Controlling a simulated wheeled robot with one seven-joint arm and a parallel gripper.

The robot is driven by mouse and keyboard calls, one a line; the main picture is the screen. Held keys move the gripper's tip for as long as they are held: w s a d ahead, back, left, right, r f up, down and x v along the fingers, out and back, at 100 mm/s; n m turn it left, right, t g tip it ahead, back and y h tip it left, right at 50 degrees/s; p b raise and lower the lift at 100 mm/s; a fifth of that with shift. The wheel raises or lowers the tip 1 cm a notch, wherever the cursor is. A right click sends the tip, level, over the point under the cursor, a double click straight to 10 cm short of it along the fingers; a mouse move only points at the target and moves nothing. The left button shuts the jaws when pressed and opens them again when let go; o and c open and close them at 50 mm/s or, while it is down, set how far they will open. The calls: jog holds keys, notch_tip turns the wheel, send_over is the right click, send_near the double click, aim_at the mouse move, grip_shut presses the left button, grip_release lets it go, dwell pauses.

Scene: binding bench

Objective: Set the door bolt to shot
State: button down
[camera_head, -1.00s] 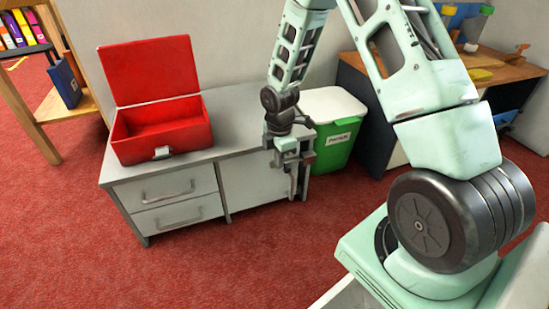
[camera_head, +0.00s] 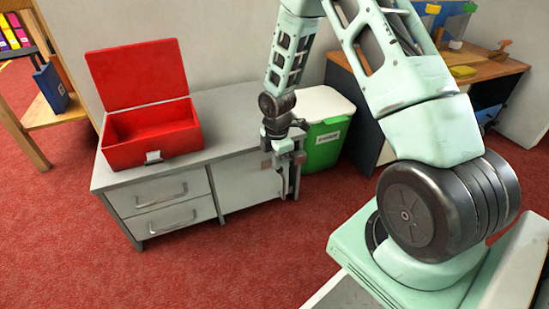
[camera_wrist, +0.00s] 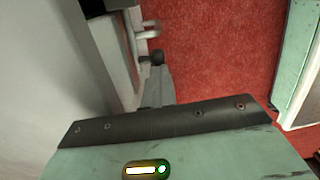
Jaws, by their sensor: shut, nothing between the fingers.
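The door bolt (camera_head: 266,165) appears as a small brownish-grey fitting high on the grey cabinet door (camera_head: 243,192), just left of my gripper; its setting is too small to tell. In the wrist view a dark round knob (camera_wrist: 156,57), seemingly the bolt's, shows just beyond the grey finger. My gripper (camera_head: 290,194) points down in front of the right end of the cabinet. It is shut and empty. I cannot tell whether it touches the bolt. The gripper hides part of the door's right side.
A red open-lidded box (camera_head: 150,150) stands on the cabinet top (camera_head: 225,125). Two drawers (camera_head: 160,207) are left of the door. A green bin with a white lid (camera_head: 325,148) stands close behind my gripper. The red carpet (camera_head: 230,255) in front is clear.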

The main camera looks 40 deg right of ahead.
jog(key=shift+s+d+f, duration=0.3)
jog(key=shift+d+f, duration=0.05)
jog(key=shift+d, duration=0.2)
jog(key=w+a+r+p, duration=0.1)
jog(key=a+r+p, duration=0.3)
jog(key=r+p, duration=0.8)
jog(key=s+a+r+m+b, duration=0.2)
jog(key=s+a+r, duration=0.1)
jog(key=a+r, duration=0.7)
jog(key=s+a+r+m+p, duration=0.1)
jog(key=s+a+r+m, duration=0.1)
jog(key=s+a+r, duration=0.45)
jog(key=s+a+r+m+p, duration=0.1)
jog(key=s+a+r+m, duration=0.15)
jog(key=s, duration=0.65)
jog(key=s+a+r+m+p, duration=0.1)
jog(key=s+a+r+m, duration=0.1)
jog(key=s+a+r, duration=0.5)
notch_tip(320, 180, up, 36)
jog(key=d+p, duration=0.1)
jog(key=p, duration=3.6)
jog(key=shift+s+d+f+y, duration=0.2)
jog(key=shift+s+d+y, duration=0.05)
jog(key=shift+s+y, duration=0.1)
